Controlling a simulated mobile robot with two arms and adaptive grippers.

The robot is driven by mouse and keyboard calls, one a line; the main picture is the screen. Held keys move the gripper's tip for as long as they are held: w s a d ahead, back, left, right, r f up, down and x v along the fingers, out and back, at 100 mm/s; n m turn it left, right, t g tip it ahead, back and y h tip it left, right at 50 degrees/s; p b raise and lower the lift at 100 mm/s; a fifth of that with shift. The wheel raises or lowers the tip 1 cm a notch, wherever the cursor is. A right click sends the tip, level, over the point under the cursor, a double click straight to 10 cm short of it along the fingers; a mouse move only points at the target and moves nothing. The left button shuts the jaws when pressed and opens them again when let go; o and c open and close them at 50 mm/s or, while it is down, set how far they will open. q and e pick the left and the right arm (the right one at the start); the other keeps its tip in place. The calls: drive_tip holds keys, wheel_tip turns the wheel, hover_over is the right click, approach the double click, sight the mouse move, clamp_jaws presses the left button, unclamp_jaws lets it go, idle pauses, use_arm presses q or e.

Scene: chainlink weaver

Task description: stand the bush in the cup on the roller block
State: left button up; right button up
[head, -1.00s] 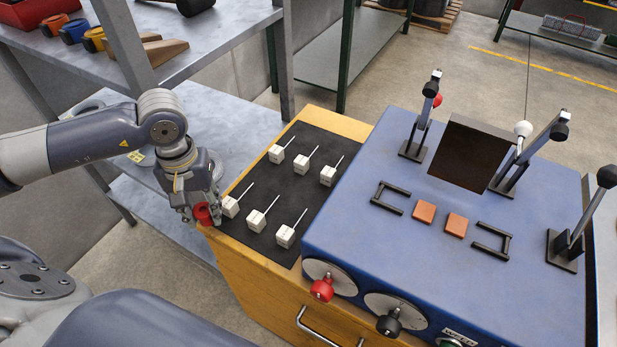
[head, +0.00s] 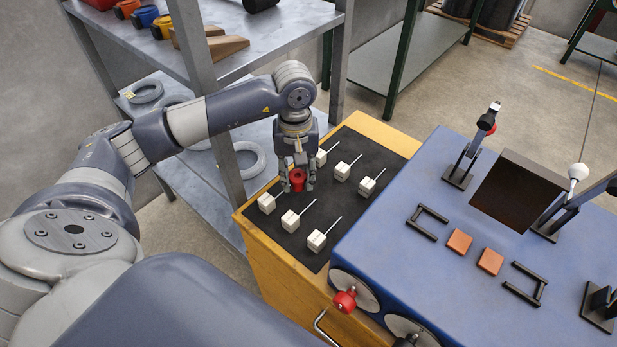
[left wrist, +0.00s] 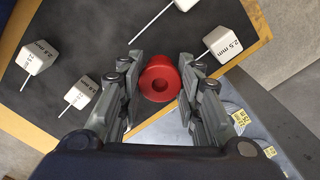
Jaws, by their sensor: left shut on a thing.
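My left gripper (head: 297,188) points down over the black mat (head: 336,228) and is shut on the red bush (head: 297,178). The blue machine (head: 400,190) stands to the right with a dark tilted plate (head: 517,190) and levers. I cannot make out for sure which part is the roller block or its cup. My right gripper is not in view.
Several white blocks with thin rods, such as this one (head: 290,221), sit on the mat around the gripper.

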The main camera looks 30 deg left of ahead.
use_arm(q)
drive_tip(key=shift+w+d+f, duration=0.1)
drive_tip(key=shift+w+d, duration=0.65)
drive_tip(key=shift+w, duration=0.2)
drive_tip(key=shift+w+f, duration=0.1)
drive_tip(key=shift+f, duration=0.05)
wheel_tip(320, 180, down, 3)
drive_tip(key=shift+f+b, duration=0.1)
drive_tip(key=shift+b, duration=0.65)
drive_tip(key=shift+f, duration=0.15)
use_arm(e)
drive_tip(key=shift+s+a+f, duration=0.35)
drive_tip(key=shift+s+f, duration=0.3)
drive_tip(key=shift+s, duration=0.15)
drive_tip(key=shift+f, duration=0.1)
